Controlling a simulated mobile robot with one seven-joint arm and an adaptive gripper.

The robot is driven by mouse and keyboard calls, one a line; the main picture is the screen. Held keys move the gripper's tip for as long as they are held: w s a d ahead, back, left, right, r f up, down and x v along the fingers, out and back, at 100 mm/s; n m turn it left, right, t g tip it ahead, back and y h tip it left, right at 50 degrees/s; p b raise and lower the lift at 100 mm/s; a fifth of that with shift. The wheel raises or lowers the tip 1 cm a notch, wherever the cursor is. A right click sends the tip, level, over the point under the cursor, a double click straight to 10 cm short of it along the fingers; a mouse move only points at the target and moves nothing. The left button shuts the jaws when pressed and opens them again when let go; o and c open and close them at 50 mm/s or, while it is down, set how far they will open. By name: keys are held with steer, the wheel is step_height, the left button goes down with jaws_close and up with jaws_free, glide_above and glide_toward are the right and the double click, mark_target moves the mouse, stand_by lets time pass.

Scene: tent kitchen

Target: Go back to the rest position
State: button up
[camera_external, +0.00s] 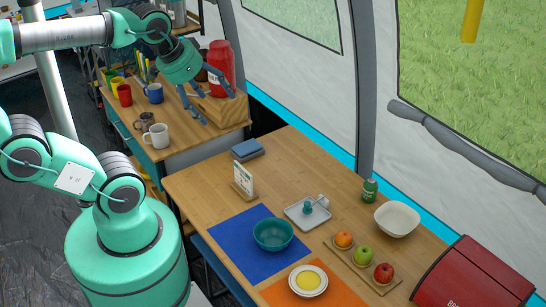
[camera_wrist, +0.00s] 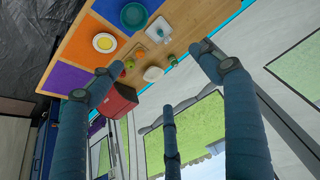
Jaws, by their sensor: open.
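My gripper (camera_external: 212,104) is raised at the upper left in the external view, in front of the red jar and the wooden box on the back counter. Its blue fingers are spread apart and hold nothing. In the wrist view the open fingers (camera_wrist: 165,95) reach up from the bottom edge, with the table far off beyond them. My arm is bent, its forearm running across the top left of the external view. Whether the fingers touch the box behind them is hard to tell.
The wooden table (camera_external: 208,181) holds a teal bowl (camera_external: 273,235), a yellow-filled plate (camera_external: 308,281), a fruit board (camera_external: 378,284), a white bowl (camera_external: 397,219), a grey tray (camera_external: 297,216) and a red bread bin (camera_external: 474,276). Mugs (camera_external: 156,136) and a red jar (camera_external: 222,62) stand on the back counter.

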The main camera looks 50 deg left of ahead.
step_height(320, 180, down, 3)
steer(key=shift+b, duration=1.15)
